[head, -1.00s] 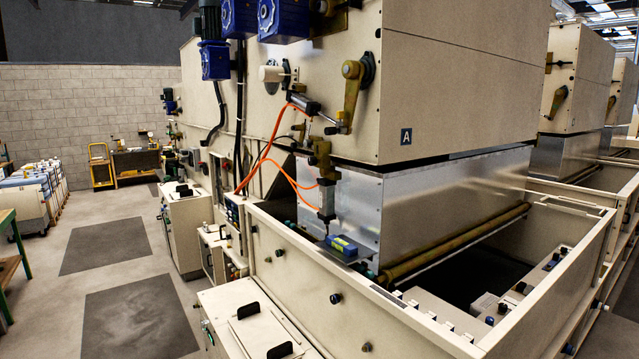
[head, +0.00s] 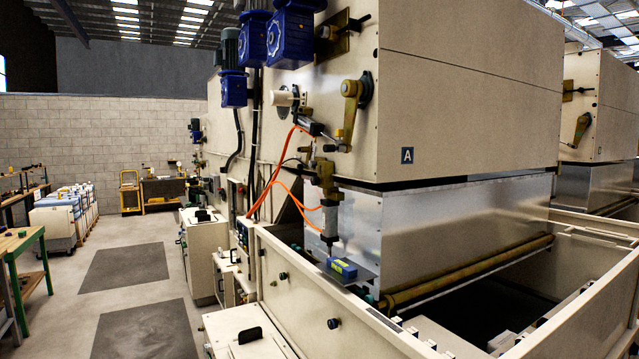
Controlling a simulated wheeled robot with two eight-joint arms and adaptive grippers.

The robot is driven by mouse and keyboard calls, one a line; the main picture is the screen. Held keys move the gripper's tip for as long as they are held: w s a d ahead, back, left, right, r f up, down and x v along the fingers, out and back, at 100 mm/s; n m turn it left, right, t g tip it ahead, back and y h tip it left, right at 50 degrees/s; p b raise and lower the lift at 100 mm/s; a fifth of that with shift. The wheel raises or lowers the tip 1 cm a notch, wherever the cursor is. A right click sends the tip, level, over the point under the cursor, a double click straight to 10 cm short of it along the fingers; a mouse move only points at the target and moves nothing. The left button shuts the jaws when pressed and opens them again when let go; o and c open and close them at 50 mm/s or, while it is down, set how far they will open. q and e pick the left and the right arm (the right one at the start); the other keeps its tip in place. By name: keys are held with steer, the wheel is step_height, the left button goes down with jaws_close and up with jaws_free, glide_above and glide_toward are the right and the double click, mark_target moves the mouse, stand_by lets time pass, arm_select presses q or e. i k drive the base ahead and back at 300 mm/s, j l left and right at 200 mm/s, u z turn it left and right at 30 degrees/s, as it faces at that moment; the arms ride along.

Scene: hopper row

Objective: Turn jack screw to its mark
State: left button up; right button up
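Neither of my grippers shows in the head view. I cannot make out a jack screw or its mark for certain.
A cream-walled trough (head: 300,295) runs below the hopper, with a brass-coloured roller (head: 470,270) along it. Cream cabinets (head: 205,255) stand left of it. The floor aisle with dark mats (head: 125,270) is clear. A green-legged table (head: 22,245) stands at far left.

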mark_target(314, 181)
steer(key=k, duration=0.5)
steer(key=k+z, duration=0.15)
steer(key=z, duration=1.5)
steer(key=j+z, duration=0.25)
steer(key=j, duration=1.1)
steer(key=j+z, duration=0.2)
steer(key=j, duration=1.15)
